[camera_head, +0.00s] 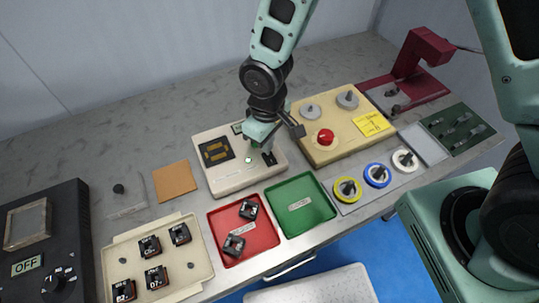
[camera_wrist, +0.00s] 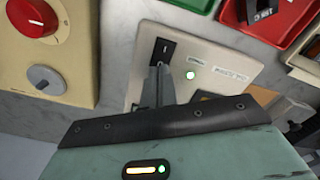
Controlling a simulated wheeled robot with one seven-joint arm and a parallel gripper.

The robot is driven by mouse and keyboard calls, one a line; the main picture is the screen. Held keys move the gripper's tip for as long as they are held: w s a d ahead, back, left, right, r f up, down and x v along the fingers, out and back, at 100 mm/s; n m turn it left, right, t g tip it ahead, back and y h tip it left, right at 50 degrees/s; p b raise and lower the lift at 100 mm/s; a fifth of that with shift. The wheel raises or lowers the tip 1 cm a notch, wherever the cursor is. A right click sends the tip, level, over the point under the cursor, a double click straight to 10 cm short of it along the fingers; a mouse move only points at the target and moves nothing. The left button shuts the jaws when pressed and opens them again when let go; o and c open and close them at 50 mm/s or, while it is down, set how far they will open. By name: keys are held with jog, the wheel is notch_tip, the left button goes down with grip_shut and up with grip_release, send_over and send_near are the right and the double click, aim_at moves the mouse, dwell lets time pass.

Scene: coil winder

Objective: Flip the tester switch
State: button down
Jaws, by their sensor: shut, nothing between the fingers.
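The tester (camera_head: 240,180) is a cream box on the bench, left of my gripper's arm in the head view. It has a dark socket (camera_head: 215,152), a lit green lamp (camera_head: 249,160) and a black rocker switch (camera_head: 270,159). In the wrist view the tester (camera_wrist: 215,65) shows its black switch (camera_wrist: 164,49) and the lit green lamp (camera_wrist: 190,74). My gripper (camera_wrist: 160,68) is shut and empty, with its fingertips right by the near end of the switch. I cannot tell whether they touch. In the head view my gripper (camera_head: 266,148) is over the tester's right side.
A yellow winder box (camera_head: 345,140) with a red knob (camera_head: 326,137) stands close on the right. A red tray (camera_head: 250,245) and a green tray (camera_head: 318,215) lie in front. A parts tray (camera_head: 190,270) and an orange pad (camera_head: 175,182) are at left. Bare bench lies behind.

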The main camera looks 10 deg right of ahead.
jog(key=shift+f+b, duration=0.75)
jog(key=shift+f, duration=0.2)
dwell(0.6)
jog(key=shift+r+p, duration=2.8)
jog(key=shift+r, duration=0.75)
jog(key=s+d+r, duration=0.2)
jog(key=s+r, duration=0.6)
jog(key=s+d+r, duration=0.2)
jog(key=s+r, duration=0.6)
jog(key=r, duration=0.1)
jog(key=shift+d+r+y+b, duration=0.2)
jog(key=shift+d+y+b, duration=0.1)
jog(key=shift+d+b, duration=0.15)
